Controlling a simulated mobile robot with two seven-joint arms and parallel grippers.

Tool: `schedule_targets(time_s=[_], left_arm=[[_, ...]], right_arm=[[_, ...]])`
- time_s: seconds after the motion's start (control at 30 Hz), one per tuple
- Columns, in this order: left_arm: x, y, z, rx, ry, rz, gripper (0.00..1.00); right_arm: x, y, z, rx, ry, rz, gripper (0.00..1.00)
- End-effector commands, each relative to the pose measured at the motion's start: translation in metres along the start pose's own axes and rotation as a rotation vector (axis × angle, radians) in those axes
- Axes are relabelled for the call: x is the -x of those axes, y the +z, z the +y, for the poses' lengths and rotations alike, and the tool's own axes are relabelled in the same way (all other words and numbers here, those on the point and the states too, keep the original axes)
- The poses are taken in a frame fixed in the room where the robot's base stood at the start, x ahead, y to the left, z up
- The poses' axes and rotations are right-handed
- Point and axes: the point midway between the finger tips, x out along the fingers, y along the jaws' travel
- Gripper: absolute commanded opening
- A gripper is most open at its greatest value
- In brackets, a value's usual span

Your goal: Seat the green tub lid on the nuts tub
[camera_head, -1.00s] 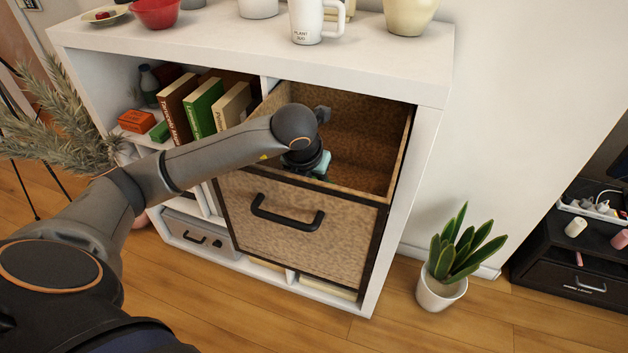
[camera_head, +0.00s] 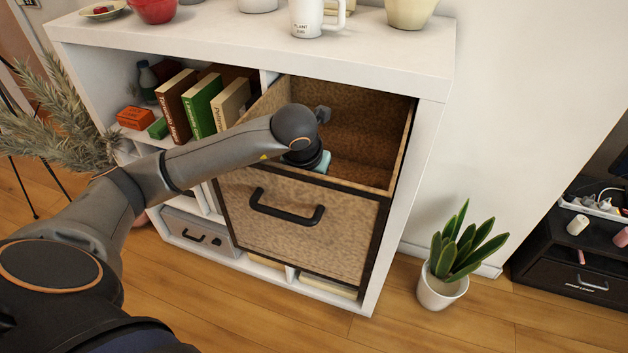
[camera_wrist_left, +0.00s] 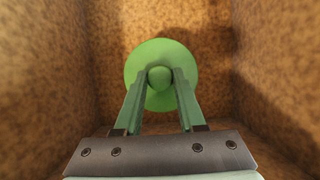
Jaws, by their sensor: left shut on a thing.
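My left gripper (camera_wrist_left: 160,74) is shut on the round knob of the green tub lid (camera_wrist_left: 160,50), inside the brown drawer. The lid lies flat-on to the left wrist view, its near part partly covered by my fingers. In the head view my left gripper (camera_head: 312,164) reaches down into the open drawer (camera_head: 300,222), and its tips and the lid are hidden behind the drawer front. I cannot see the nuts tub in either view; whether it is under the lid I cannot tell. My right gripper is not in view.
Speckled brown drawer walls stand close on both sides of the lid. The white shelf (camera_head: 250,50) surrounds the drawer, with books (camera_head: 203,103) to the left. A white mug (camera_head: 306,18) and bowls stand on top. A potted plant (camera_head: 441,285) is on the floor to the right.

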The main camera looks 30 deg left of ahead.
Motion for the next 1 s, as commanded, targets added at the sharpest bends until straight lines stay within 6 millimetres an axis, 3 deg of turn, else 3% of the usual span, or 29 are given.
schedule_targets(time_s=[0.83, 0.87, 0.93, 1.0], left_arm=[[-0.012, -0.008, -0.001, -0.004, 0.002, 0.011, 0.0], [-0.012, -0.008, -0.001, -0.004, 0.002, 0.012, 0.42], [-0.012, -0.008, -0.001, -0.003, 0.002, 0.012, 0.49], [-0.013, -0.008, -0.001, -0.003, 0.001, 0.012, 0.49]], right_arm=[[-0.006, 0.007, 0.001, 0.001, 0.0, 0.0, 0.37], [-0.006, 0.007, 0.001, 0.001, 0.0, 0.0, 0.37], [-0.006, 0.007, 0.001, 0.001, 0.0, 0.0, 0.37], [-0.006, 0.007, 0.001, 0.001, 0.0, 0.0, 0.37]])
